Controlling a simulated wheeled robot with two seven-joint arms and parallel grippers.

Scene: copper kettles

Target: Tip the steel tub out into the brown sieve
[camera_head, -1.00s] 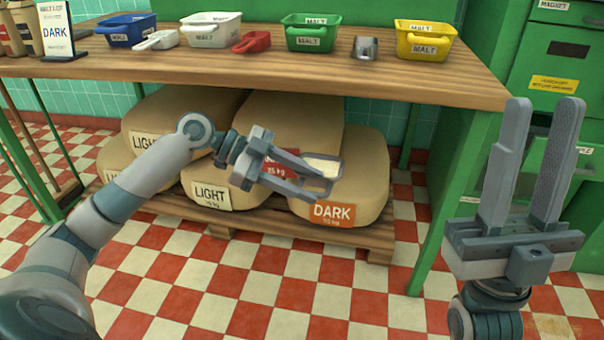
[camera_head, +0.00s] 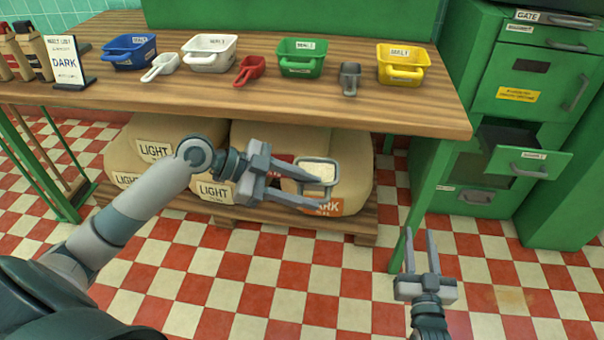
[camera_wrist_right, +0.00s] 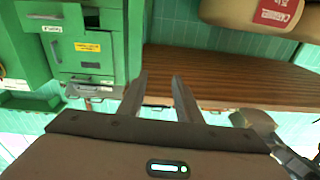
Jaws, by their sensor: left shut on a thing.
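The steel tub (camera_head: 322,181) is a small grey container with pale contents, in the head view in front of the sacks. My left gripper (camera_head: 304,190) is shut on it and holds it in the air, its opening facing up. The exact grip is too small to make out. My right gripper (camera_head: 421,242) is open and empty, low in front of the green cabinets; its two spread fingers also show in the right wrist view (camera_wrist_right: 156,88). I cannot make out a brown sieve in either view.
The wooden bench (camera_head: 250,95) carries blue, white, green and yellow tubs, scoops and a DARK card (camera_head: 69,62). Sacks (camera_head: 150,150) lie on the shelf below. A drawer (camera_head: 530,163) stands open in the green cabinet (camera_head: 525,90). The chequered floor in front is clear.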

